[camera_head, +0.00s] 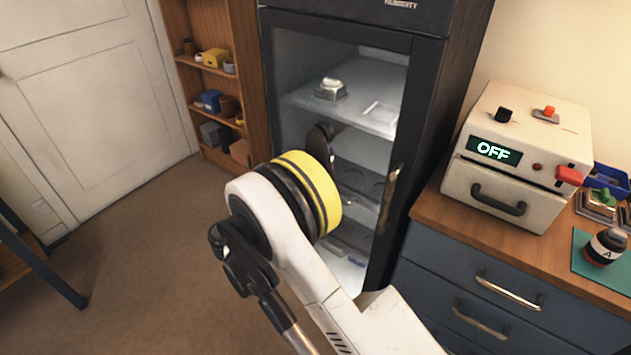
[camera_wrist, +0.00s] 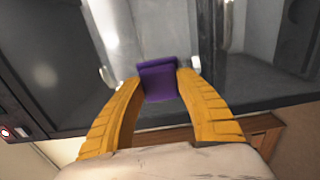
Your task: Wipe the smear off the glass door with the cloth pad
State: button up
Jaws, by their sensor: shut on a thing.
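My gripper (camera_wrist: 158,74) is shut on a purple cloth pad (camera_wrist: 158,84), held between its two yellow fingers in the wrist view. The glass door (camera_head: 295,60) is in a black-framed cabinet at the middle of the head view. It also shows behind the pad in the wrist view (camera_wrist: 265,80). The pad is close to the glass; I cannot tell whether it touches. In the head view my arm hides the gripper and pad. Pale streaks show on or behind the glass in the wrist view; I cannot tell whether any is the smear.
The door has a vertical handle (camera_head: 389,199) on its right side. A wooden shelf (camera_head: 212,75) with small objects stands left of the cabinet. A counter (camera_head: 425,222) on the right bears a cream machine (camera_head: 535,125) reading OFF. Free floor (camera_head: 140,255) lies at the left.

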jog(key=w+f, duration=0.1)
jog(key=w, duration=0.6)
jog(key=shift+w+d+f, duration=0.2)
jog(key=shift+d, duration=0.05)
jog(key=shift+x, duration=0.95)
dwell(0.7)
jog(key=s+d, duration=0.2)
jog(key=d, duration=0.1)
jog(key=shift+s+d, duration=0.15)
jog(key=shift+s, duration=0.05)
dwell(0.3)
jog(key=shift+w+a, duration=1.35)
jog(key=shift+a, duration=0.15)
